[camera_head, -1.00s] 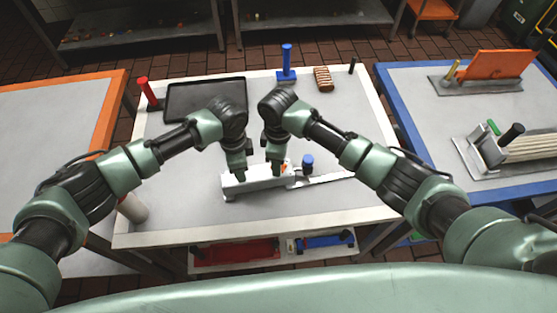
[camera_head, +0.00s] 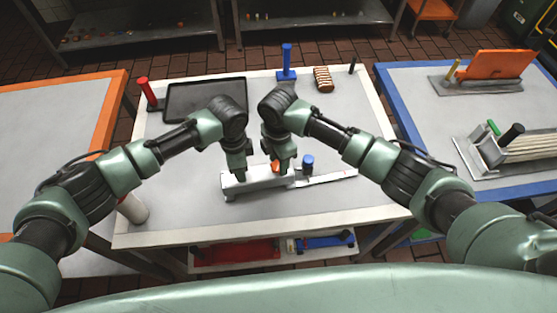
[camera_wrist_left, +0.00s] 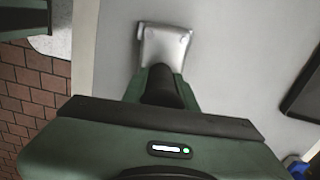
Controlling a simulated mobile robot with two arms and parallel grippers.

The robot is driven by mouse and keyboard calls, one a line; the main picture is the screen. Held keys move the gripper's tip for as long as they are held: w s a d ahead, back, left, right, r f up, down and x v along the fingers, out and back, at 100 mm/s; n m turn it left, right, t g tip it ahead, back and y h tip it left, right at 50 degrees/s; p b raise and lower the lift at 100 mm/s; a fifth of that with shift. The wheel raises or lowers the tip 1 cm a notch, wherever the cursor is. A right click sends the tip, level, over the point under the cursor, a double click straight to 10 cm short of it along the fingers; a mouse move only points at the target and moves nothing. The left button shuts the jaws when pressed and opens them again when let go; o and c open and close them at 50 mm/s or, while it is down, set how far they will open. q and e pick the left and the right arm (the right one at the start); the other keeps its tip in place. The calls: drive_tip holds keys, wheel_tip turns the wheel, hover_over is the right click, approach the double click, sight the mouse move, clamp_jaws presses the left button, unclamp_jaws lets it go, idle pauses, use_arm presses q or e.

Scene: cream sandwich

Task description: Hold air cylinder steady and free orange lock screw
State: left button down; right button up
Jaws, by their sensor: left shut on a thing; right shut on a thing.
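The air cylinder (camera_head: 262,186) is a long silver-white device lying across the middle of the white table. My left gripper (camera_head: 238,178) points down and is shut on its left part. The left wrist view shows the cylinder's silver end (camera_wrist_left: 165,45) beyond the dark fingers, which are mostly hidden. The orange lock screw (camera_head: 275,165) shows as a small orange patch on top of the cylinder, just left of my right gripper (camera_head: 283,172). The right gripper is shut at the screw; its fingertips and exact hold are too small to see clearly.
A blue knob (camera_head: 308,160) stands at the cylinder's right part. A black tray (camera_head: 180,101) lies at the back left, beside a red-handled tool (camera_head: 144,90). A blue-handled tool (camera_head: 287,60) and a ribbed brown block (camera_head: 323,79) stand at the back. The table's right side is clear.

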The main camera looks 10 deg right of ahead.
drive_tip(key=shift+a+r, duration=0.1)
drive_tip(key=shift+a, duration=0.05)
idle(0.3)
drive_tip(key=o, duration=1.3)
drive_tip(key=shift+c, duration=0.2)
drive_tip(key=shift+o, duration=0.5)
wheel_tip(320, 180, up, 12)
